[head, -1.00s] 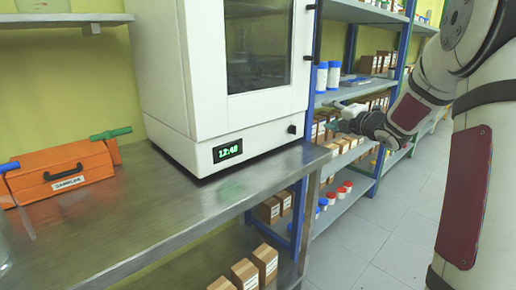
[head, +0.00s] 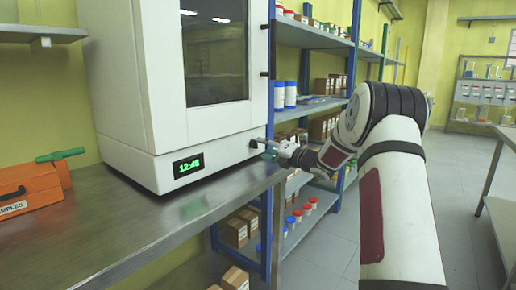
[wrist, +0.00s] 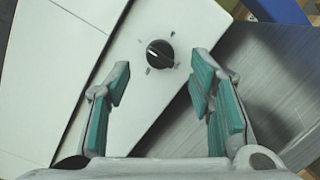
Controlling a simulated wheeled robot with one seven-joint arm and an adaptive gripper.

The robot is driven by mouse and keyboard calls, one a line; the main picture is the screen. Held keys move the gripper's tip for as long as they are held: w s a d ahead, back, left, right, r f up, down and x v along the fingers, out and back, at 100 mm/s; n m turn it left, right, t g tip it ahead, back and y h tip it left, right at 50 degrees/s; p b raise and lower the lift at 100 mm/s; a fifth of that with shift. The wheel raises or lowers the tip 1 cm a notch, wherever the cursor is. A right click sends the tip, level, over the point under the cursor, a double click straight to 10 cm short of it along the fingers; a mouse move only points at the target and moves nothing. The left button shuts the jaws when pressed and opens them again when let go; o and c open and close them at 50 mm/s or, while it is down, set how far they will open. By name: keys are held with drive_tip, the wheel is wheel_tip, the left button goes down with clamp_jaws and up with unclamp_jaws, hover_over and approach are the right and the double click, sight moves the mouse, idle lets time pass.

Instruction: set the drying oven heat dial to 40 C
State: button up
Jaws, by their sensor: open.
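The drying oven (head: 215,130) is a white cabinet with a dark glass door, standing on a metal bench. Its green display (head: 188,165) reads what looks like 12:48. The heat dial (wrist: 160,54) is a round black knob with a pale pointer line on the white panel; the small marks around it are too small to read. In the wrist view my gripper (wrist: 158,80) is open, its teal-padded fingers spread with the dial between and just beyond the tips. The fingers do not touch the dial.
The metal bench (head: 200,212) is clear in front of the oven. An orange case (head: 30,193) lies at the left. Blue-framed shelves (head: 357,40) with bottles and cartons stand behind my arm. Grey floor (head: 465,180) is open on the right.

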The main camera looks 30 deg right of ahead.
sight(257, 145)
drive_tip(key=shift+w+a, duration=0.2)
drive_tip(key=shift+w, duration=0.85)
drive_tip(key=shift+w+a, duration=0.2)
drive_tip(key=shift+w, duration=0.8)
drive_tip(key=c, duration=1.2)
